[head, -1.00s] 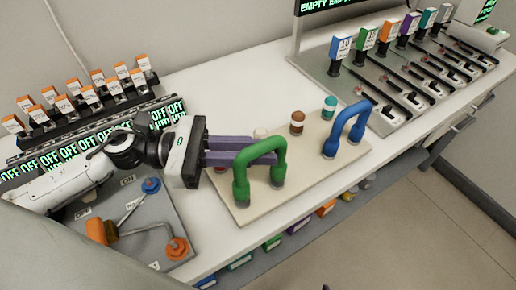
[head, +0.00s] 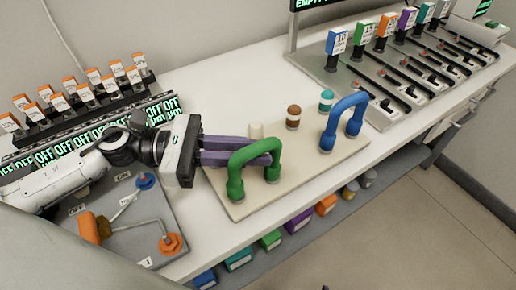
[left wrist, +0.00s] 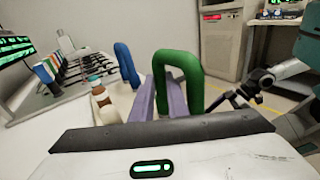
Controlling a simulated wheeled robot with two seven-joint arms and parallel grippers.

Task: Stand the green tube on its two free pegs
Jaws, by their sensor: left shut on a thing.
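The green tube (head: 252,155) is an upside-down U, upright at the near left part of the beige board (head: 300,176). The left wrist view also shows the green tube (left wrist: 180,82) at the fingers' far end. The blue tube (head: 344,121) stands upright on the board's right part.
A white peg (head: 256,131), a brown-topped peg (head: 293,117) and a teal-topped peg (head: 326,100) stand behind the tubes. A grey panel with orange and blue knobs (head: 145,225) lies at left. Slide rails with coloured labels stand at back right.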

